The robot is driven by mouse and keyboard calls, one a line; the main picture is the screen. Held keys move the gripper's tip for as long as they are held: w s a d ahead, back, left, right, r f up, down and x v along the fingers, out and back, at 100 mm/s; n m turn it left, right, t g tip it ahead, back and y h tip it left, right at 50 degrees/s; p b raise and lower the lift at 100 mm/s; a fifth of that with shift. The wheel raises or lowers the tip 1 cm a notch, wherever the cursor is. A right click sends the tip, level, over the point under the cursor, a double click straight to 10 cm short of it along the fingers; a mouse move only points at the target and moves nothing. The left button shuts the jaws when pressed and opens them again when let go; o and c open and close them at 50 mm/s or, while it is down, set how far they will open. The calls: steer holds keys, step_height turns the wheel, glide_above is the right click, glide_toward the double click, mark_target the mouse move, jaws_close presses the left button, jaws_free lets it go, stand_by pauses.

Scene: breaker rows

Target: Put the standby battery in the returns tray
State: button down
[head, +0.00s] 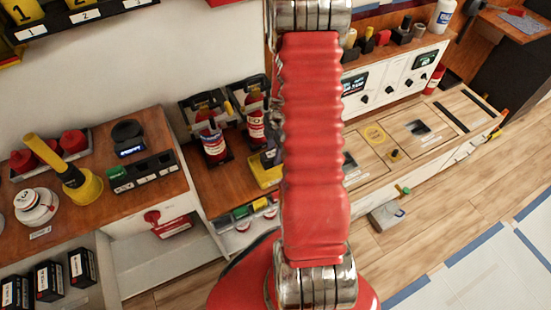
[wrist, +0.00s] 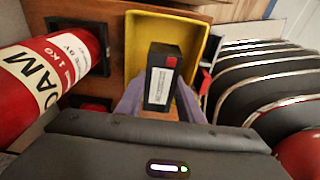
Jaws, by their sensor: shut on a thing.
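The standby battery (wrist: 163,77), a black block with a white label and a red patch, is between the fingers of my gripper (wrist: 158,101) in the wrist view. My gripper is shut on it. Behind and around it in that view is the yellow returns tray (wrist: 193,32), with raised walls. The battery lies within the tray's outline; I cannot tell whether it touches the floor. In the head view the yellow tray (head: 262,176) shows on the wooden counter, partly hidden by my red arm. The battery cannot be made out clearly there.
A red fire extinguisher (wrist: 52,72) stands close left of the tray in the wrist view. Extinguishers (head: 213,140) stand behind the tray in the head view. Several black labelled boxes (head: 48,281) sit on a low shelf at left. A yellow torch-like object (head: 75,180) stands on the left counter.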

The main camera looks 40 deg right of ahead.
steer(key=shift+f, duration=1.95)
steer(key=c, duration=1.2)
jaws_free()
steer(key=shift+f, duration=0.1)
steer(key=r, duration=0.4)
steer(key=d+r, duration=0.1)
steer(key=r, duration=0.7)
steer(key=shift+s+d, duration=0.2)
steer(key=shift+r, duration=0.1)
